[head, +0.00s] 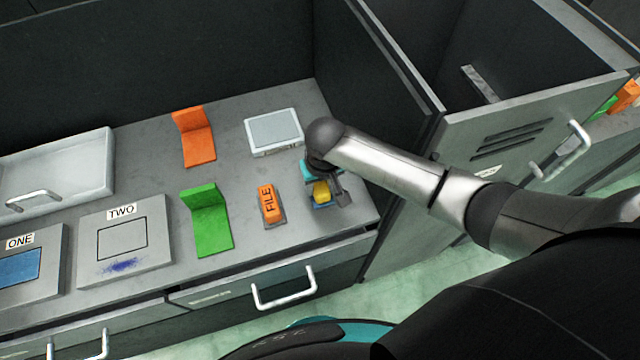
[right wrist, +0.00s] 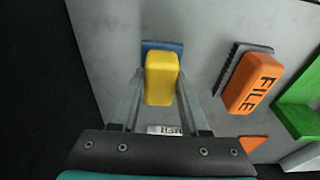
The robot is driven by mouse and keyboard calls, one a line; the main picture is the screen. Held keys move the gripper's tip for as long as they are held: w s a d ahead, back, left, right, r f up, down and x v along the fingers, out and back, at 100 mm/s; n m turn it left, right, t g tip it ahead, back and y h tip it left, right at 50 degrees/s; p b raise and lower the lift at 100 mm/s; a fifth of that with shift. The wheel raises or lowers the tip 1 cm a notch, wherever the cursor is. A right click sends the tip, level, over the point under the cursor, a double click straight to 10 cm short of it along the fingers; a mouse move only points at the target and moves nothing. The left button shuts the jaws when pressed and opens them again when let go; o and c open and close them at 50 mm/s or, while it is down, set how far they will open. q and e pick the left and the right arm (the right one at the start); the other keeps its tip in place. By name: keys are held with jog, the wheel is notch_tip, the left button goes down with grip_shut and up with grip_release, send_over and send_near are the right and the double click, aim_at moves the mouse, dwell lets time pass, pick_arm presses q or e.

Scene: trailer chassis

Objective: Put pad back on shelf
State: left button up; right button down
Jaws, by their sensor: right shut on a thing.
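A yellow block with a blue base (head: 321,192), apparently the pad, is at the right end of the grey worktop. It shows closely in the right wrist view (right wrist: 161,80), its blue base partly hidden behind the yellow part. My right gripper (head: 326,186) points down over it, with one finger on each side, shut on the yellow part. Whether the base touches the worktop I cannot tell. An orange block marked FILE (head: 269,204) lies on a dark base just left of it. No shelf can be clearly identified. My left gripper is not in view.
Orange (head: 194,137) and green (head: 207,219) L-shaped holders stand left on the worktop (head: 240,175). A white-rimmed grey box (head: 274,132) lies behind. Plates ONE (head: 22,262) and TWO (head: 123,243) are farther left. A louvred door (head: 525,135) and open cabinet stand right.

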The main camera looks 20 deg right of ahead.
aim_at(322, 192)
jog(key=shift+f, duration=0.2)
jog(key=shift+c, duration=2)
grip_release()
notch_tip(322, 192, up, 12)
jog(key=s+p, duration=0.1)
jog(key=p, duration=0.2)
jog(key=shift+s+r, duration=0.15)
jog(key=shift+s, duration=0.25)
